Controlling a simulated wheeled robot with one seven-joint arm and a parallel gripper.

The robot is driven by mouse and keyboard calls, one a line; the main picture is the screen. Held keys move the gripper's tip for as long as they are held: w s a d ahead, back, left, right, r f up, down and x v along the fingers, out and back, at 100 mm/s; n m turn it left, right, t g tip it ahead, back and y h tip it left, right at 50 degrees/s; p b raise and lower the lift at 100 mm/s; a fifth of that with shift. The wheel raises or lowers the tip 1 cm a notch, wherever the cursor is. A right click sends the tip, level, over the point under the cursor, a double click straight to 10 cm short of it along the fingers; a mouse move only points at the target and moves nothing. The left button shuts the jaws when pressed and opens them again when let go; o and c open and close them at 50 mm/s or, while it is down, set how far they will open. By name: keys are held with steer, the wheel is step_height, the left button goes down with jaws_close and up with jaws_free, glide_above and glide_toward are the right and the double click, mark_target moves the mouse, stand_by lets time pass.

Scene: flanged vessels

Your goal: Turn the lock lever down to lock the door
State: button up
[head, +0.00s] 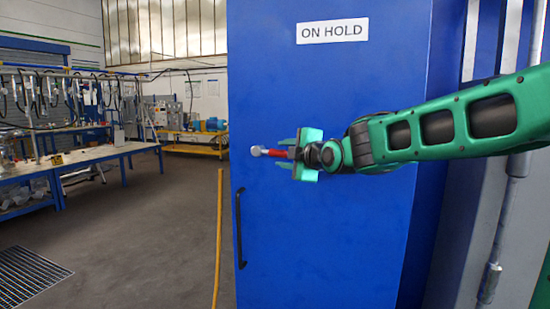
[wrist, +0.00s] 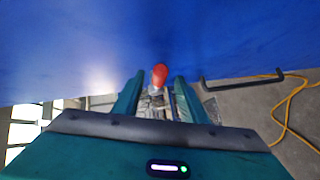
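The lock lever (head: 278,152) is on the blue door (head: 330,220). It lies about level, with a red grip and a pale round end at the left. In the wrist view the red part (wrist: 159,76) shows between my fingers. My gripper (head: 291,154) comes in from the right, its fingers one above and one below the lever. In the wrist view my gripper (wrist: 158,92) is open, with a gap on each side of the lever. My gripper hides the lever's right part in the head view. The door looks closed.
A black door handle (head: 238,228) stands below the lever at the door's left edge. An "ON HOLD" sign (head: 332,30) is above. A grey pipe (head: 505,215) runs at the right. A workbench (head: 85,158) stands at the left, with open floor between.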

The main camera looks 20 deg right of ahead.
mark_target(281, 154)
steer(key=shift+x, duration=2.3)
steer(key=shift+c, duration=0.5)
